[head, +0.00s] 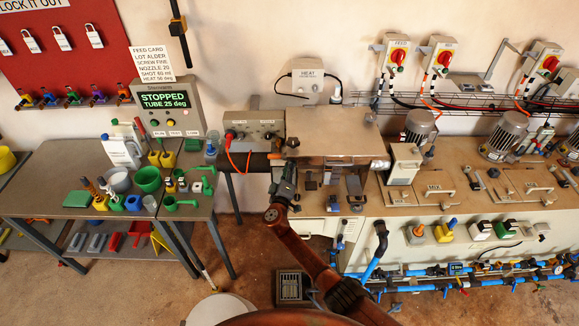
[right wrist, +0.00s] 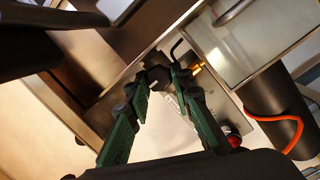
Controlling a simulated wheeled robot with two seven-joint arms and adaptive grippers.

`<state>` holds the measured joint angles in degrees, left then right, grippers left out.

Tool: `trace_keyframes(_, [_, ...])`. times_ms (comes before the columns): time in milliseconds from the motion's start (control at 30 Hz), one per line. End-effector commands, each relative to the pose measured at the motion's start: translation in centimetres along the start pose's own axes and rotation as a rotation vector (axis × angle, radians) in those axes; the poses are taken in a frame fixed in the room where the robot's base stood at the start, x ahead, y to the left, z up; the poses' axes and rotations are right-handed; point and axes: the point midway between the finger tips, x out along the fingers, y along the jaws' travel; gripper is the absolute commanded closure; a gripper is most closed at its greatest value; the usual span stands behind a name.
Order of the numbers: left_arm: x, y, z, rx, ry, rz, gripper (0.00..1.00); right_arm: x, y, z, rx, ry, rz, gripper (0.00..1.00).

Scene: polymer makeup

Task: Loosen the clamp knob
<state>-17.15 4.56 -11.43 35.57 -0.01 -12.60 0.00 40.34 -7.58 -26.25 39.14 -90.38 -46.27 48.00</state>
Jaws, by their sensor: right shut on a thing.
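My right gripper (head: 288,165) reaches up to the left side of the metal-cased machine (head: 335,130) in the middle of the head view. In the right wrist view its green fingers (right wrist: 155,80) come together on a small dark knob (right wrist: 157,72), which I take for the clamp knob. The fingertips are shut on it and hide part of its sides. The knob sits against a metal plate of the machine. In the head view the gripper and machine parts make the knob hard to make out. My left gripper is not in view.
A bent dark rod (right wrist: 177,46) and a brass fitting (right wrist: 197,68) sit close to the fingertips. A dark cylinder (right wrist: 275,110) with an orange cable is at right. A table (head: 70,165) with green tools and cups stands left. A control box (head: 170,105) reads STOPPED.

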Motion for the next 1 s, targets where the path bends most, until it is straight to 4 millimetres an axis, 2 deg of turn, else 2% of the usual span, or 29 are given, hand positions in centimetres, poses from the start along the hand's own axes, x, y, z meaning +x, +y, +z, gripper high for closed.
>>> trace_keyframes(167, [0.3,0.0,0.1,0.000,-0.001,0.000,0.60,0.0,-0.1,0.1,-0.011,0.001,0.001,1.00])
trace_keyframes(367, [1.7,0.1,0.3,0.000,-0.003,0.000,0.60,0.0,-0.4,0.3,-0.081,0.007,0.015,1.00])
trace_keyframes(700, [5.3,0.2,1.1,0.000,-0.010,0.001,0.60,0.0,-0.7,0.4,-0.322,0.031,0.056,1.00])
trace_keyframes(1000, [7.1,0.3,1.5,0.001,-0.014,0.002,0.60,0.0,-0.6,0.4,-0.510,0.047,0.088,1.00])
